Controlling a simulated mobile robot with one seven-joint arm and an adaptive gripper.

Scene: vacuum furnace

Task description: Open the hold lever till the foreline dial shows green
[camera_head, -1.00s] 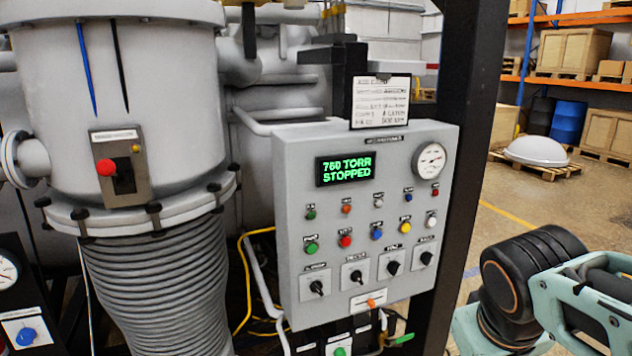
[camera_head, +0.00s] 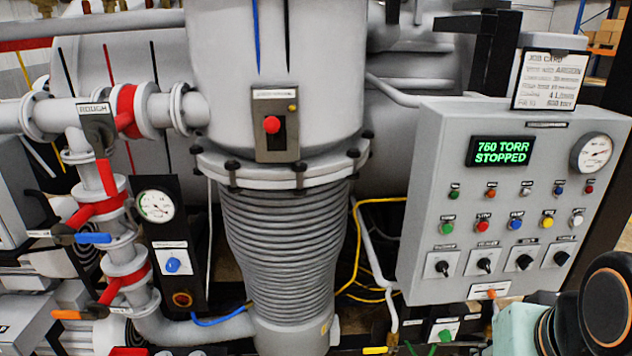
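A small round dial (camera_head: 155,206) with a white face sits on a dark upright panel left of the bellows; its needle is too small to read. Left of it, a vertical pipe carries valves with red bands. One has a blue-tipped lever (camera_head: 92,238), and a lower one has an orange-tipped lever (camera_head: 66,314). A red lever (camera_head: 105,173) stands below the ROUGH label (camera_head: 94,109). I cannot read which lever is marked hold. My gripper is not in view; only part of my arm shows at the lower right.
A grey control cabinet (camera_head: 425,210) at right has a display (camera_head: 500,151) reading 760 TORR STOPPED, a gauge (camera_head: 591,153), buttons and knobs. The vessel's ribbed bellows (camera_head: 285,250) stands between cabinet and valves. Yellow and white cables hang behind.

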